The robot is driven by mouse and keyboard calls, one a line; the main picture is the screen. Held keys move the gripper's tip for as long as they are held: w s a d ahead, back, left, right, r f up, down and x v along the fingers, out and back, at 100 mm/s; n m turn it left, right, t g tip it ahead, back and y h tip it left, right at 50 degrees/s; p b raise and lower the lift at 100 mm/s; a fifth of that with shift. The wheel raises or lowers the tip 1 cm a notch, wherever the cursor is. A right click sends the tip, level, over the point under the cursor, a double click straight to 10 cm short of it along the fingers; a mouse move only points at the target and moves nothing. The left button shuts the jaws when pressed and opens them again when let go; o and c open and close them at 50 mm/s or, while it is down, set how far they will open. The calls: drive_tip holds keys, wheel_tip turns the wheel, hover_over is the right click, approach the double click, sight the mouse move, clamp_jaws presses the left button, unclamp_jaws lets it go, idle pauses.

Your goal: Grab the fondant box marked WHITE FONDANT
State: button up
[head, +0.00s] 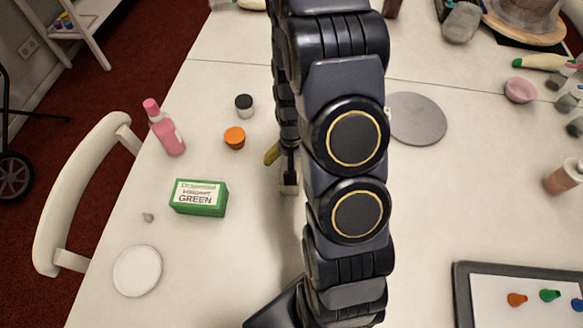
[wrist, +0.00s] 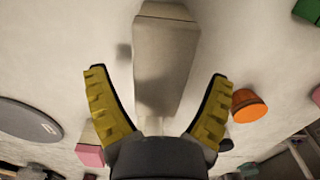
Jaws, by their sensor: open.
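A plain whitish box (wrist: 166,45) lies between the two yellow fingers of my gripper (wrist: 157,75) in the wrist view. No lettering shows on its visible faces, so I cannot read WHITE FONDANT there. The fingers are spread wide, with a gap on each side of the box. In the head view only a pale bit of the box (head: 288,189) shows, as my arm hides most of it. One yellow finger of my gripper (head: 271,154) shows just beyond it. A green box (head: 197,197) marked GREEN stands left of it.
An orange jar (head: 234,138), a dark jar (head: 244,105) and a pink bottle (head: 164,127) stand at the left. A white disc (head: 137,271) lies front left. A grey disc (head: 417,118) lies right of my arm. A dark-framed tray (head: 462,300) is front right.

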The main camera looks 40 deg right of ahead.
drive_tip(key=shift+f, duration=0.95)
drive_tip(key=c, duration=1.2)
drive_tip(key=shift+r, duration=0.1)
